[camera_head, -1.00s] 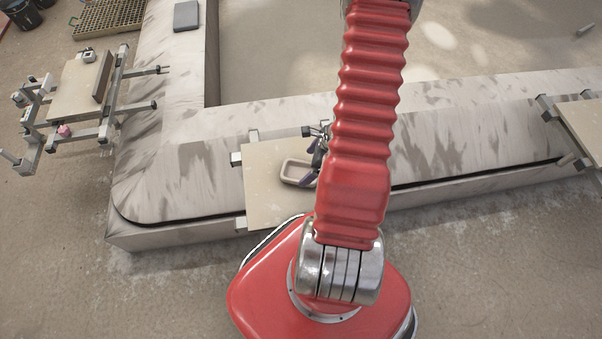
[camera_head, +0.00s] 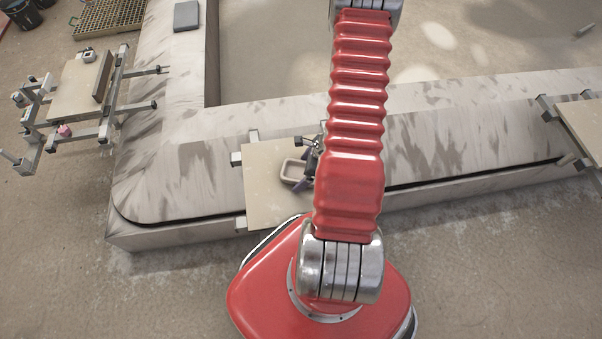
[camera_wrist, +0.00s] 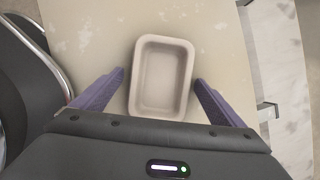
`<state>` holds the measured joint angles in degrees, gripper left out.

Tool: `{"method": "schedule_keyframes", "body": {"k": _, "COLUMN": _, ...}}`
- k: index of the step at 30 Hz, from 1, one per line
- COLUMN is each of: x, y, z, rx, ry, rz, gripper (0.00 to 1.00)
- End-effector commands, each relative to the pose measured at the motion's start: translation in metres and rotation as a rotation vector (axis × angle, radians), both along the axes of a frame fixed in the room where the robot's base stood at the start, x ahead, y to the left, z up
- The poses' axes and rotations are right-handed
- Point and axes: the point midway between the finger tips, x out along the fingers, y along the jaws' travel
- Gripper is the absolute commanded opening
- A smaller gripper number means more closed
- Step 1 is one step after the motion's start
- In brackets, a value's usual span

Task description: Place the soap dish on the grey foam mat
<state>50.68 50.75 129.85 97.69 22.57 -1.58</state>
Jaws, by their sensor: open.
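The soap dish (camera_head: 294,172), a small beige rectangular dish with rounded corners, lies on a pale board in front of my base. In the wrist view the soap dish (camera_wrist: 161,78) lies between and slightly beyond my two purple fingertips. My gripper (camera_wrist: 160,82) is open, with a gap between the dish and each finger. In the head view my gripper is mostly hidden behind my red arm; a purple finger shows beside the dish. A flat grey pad (camera_head: 187,15), which looks like the grey foam mat, lies on the far left stretch of the carousel.
The pale board (camera_head: 262,205) rests on the carousel's near edge. The carousel track (camera_head: 455,150) runs right and turns away at the left corner. A rack with a board (camera_head: 78,90) stands at left. Another board (camera_head: 588,125) is at far right. A crate (camera_head: 110,15) sits top left.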

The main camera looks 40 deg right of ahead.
Motion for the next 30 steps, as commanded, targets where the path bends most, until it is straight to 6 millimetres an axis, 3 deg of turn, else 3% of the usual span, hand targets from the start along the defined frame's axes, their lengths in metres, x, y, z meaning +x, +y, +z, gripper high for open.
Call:
{"method": "schedule_keyframes", "body": {"k": 6, "x": -0.0001, "y": 0.0001, "z": 0.0001, "rx": 0.0, "ry": 0.0, "rz": 0.0, "gripper": 0.92}}
{"method": "schedule_keyframes", "body": {"k": 30, "x": 0.0, "y": 0.0001, "z": 0.0003, "rx": 0.0, "ry": 0.0, "rz": 0.0, "gripper": 0.36}}
